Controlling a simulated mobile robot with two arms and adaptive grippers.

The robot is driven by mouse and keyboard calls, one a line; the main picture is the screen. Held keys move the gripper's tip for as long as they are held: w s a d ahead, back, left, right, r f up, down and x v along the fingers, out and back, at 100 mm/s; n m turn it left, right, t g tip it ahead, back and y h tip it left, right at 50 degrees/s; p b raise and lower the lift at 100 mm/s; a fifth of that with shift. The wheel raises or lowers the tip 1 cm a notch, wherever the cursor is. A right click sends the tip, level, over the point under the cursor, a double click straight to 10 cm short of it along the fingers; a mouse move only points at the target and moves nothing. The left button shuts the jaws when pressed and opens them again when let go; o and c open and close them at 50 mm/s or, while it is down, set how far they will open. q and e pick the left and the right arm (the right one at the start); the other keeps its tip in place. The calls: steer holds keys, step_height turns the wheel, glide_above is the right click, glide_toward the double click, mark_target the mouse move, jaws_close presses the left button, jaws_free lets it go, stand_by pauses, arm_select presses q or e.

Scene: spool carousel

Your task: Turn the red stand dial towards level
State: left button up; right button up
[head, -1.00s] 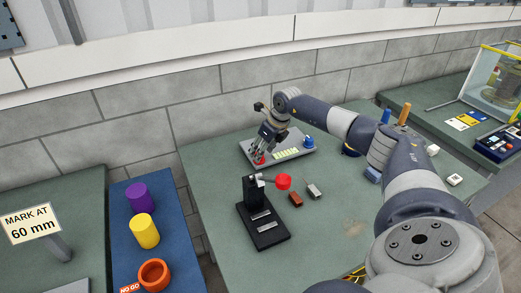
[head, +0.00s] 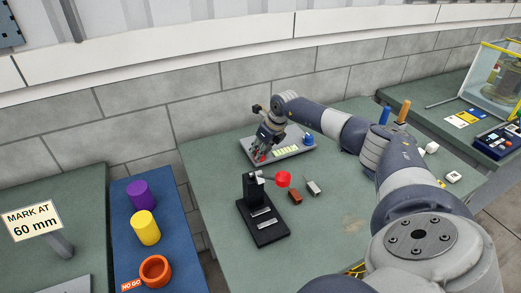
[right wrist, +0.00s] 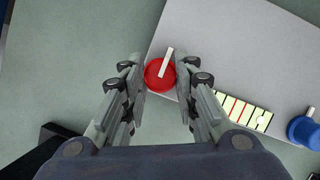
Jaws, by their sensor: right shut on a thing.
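The red dial (right wrist: 155,83) is round with a white pointer bar, which points up and slightly right in the right wrist view. It sits at the edge of a grey plate (right wrist: 225,50). In the head view only a little red of the dial (head: 260,158) shows under the fingers. My right gripper (right wrist: 161,82) is over the dial, shut on it with a finger on either side. A pale strip with red lines (right wrist: 243,111) and a blue knob (right wrist: 303,131) are on the same plate. My left gripper is not in view.
A blue board (head: 190,270) with coloured cylinders is at left. The green table's front middle is clear.

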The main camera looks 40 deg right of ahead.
steer(key=shift+r+m, duration=0.1)
steer(key=shift+m, duration=0.2)
steer(key=shift+a+m+h+p, duration=0.1)
steer(key=shift+m+h+p, duration=0.5)
steer(key=shift+m, duration=0.4)
steer(key=m+h, duration=0.1)
steer(key=m, duration=0.1)
steer(key=shift+w+a+m, duration=0.1)
steer(key=shift+m, duration=0.3)
steer(key=m+h+b, duration=0.1)
steer(key=m, duration=0.2)
steer(key=shift+w+m+g, duration=0.1)
steer(key=shift+m+g, duration=0.2)
steer(key=shift+g, duration=0.1)
steer(key=shift+m+g+h+b, duration=0.45)
steer(key=shift+m+b, duration=0.45)
steer(key=shift+m, duration=0.6)
steer(key=o, duration=1)
steer(key=shift+a, duration=0.1)
steer(key=shift+o, duration=0.2)
